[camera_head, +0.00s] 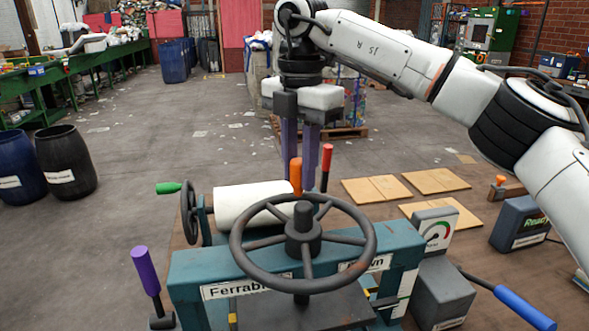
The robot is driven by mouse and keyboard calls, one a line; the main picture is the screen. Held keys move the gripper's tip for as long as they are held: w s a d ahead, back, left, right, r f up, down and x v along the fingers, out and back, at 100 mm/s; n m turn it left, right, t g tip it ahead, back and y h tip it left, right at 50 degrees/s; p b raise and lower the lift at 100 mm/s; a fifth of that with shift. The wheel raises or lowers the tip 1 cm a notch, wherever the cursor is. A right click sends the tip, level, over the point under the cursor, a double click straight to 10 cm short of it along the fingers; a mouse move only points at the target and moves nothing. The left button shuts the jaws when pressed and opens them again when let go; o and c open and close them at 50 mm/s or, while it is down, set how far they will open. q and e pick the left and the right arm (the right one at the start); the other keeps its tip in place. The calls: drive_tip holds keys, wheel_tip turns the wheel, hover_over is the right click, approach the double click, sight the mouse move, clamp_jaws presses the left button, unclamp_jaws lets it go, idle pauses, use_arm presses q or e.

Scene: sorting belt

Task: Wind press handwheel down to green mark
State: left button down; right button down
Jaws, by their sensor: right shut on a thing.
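The press handwheel (367,254) is a dark, spoked, horizontal wheel above the teal press frame (205,267). An upright orange handle (296,178) stands at the far side of its rim. My right gripper (300,163) comes down from above, its purple fingers shut on the orange handle. The fingers partly hide the handle's top. A gauge (436,234) with a pale dial, with green and red on it, stands to the right of the wheel. Its exact reading is too small to tell. My left gripper is not in view.
A red-handled lever (327,165) stands close right of my fingers. A white roll (250,202) and a smaller green-handled wheel (188,212) lie behind left. A purple lever (145,270) is at left, a blue-handled lever (524,307) at right. Flat boards (376,190) lie behind.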

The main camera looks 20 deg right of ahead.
drive_tip(key=shift+d+r, duration=0.1)
drive_tip(key=shift+d, duration=0.05)
drive_tip(key=c, duration=1.5)
unclamp_jaws()
wheel_tip(320, 180, up, 10)
drive_tip(key=shift+r+p, duration=0.15)
drive_tip(key=shift+p, duration=0.8)
